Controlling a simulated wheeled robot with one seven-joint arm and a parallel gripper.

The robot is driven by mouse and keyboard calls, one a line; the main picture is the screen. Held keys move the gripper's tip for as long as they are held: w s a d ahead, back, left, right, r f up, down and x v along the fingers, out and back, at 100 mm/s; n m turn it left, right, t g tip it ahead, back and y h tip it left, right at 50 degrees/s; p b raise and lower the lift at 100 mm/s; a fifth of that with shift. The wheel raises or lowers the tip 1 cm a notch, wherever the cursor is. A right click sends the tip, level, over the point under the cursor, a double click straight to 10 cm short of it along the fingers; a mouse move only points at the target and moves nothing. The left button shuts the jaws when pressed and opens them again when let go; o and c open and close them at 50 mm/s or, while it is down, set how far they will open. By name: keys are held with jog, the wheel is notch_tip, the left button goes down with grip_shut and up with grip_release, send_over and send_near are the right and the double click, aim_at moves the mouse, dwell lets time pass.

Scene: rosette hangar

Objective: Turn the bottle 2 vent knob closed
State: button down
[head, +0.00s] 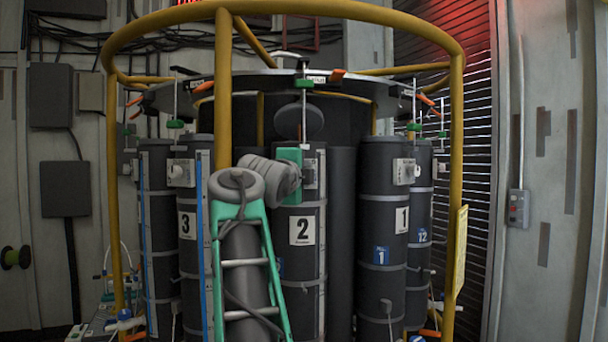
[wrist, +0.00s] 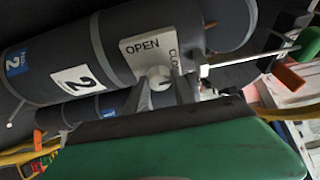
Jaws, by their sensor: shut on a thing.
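Bottle 2 (head: 303,262) is a dark grey cylinder with a white "2" label, standing upright at the middle of the rosette. It also shows lying across the wrist view (wrist: 45,62). Its white vent plate (wrist: 136,52) reads "OPEN" on one side and, partly hidden, "CLOSED" on the other. The round, pale vent knob (wrist: 158,76) sits on the plate. My gripper (wrist: 160,90) is shut on the knob with a grey finger on each side. In the head view my green gripper body hides the knob, so I cannot tell which way it points.
Bottle 3 (head: 188,245) stands left and bottle 1 (head: 384,240) right, each with its own plate and knob. A yellow tubular frame (head: 457,190) surrounds the bottles. A green-and-orange valve (head: 304,83) hangs above bottle 2. Open floor is hardly visible.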

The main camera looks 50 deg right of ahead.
jog(key=c, duration=1.1)
grip_release()
jog(key=shift+o, duration=0.2)
jog(key=b+v, duration=0.2)
jog(key=v, duration=0.5)
jog(key=shift+s+a, duration=0.15)
jog(key=shift+a, duration=0.2)
